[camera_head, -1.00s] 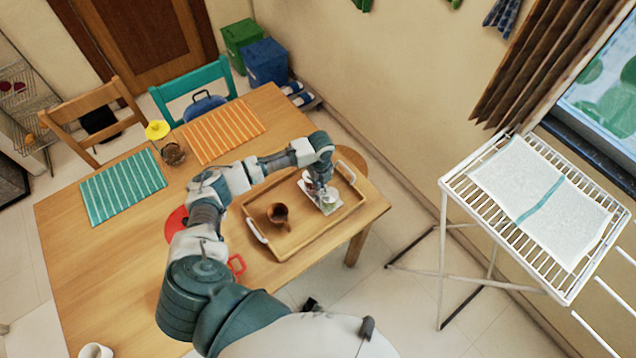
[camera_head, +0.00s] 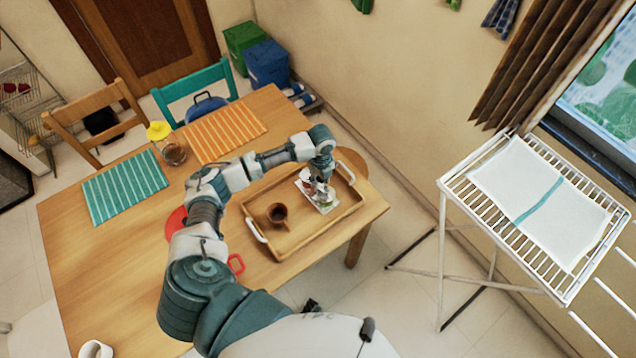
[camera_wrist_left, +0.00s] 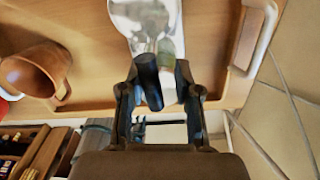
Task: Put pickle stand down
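The pickle stand (camera_head: 326,207) is a small silvery holder with pale and greenish parts on it. It is at the right end of the wooden tray (camera_head: 290,246) on the table. My left gripper (camera_head: 321,185) is directly over it, pointing down. In the left wrist view the stand's shiny plate (camera_wrist_left: 140,14) lies beyond the fingertips. There my left gripper (camera_wrist_left: 168,88) has its fingers drawn close together around a pale greenish upright part of the stand. The stand's underside is hidden, so I cannot tell if it touches the tray. My right gripper is not in view.
The tray has raised edges and white handles. A red mat (camera_head: 177,222) and a yellow-lidded jar (camera_head: 174,153) are farther left.

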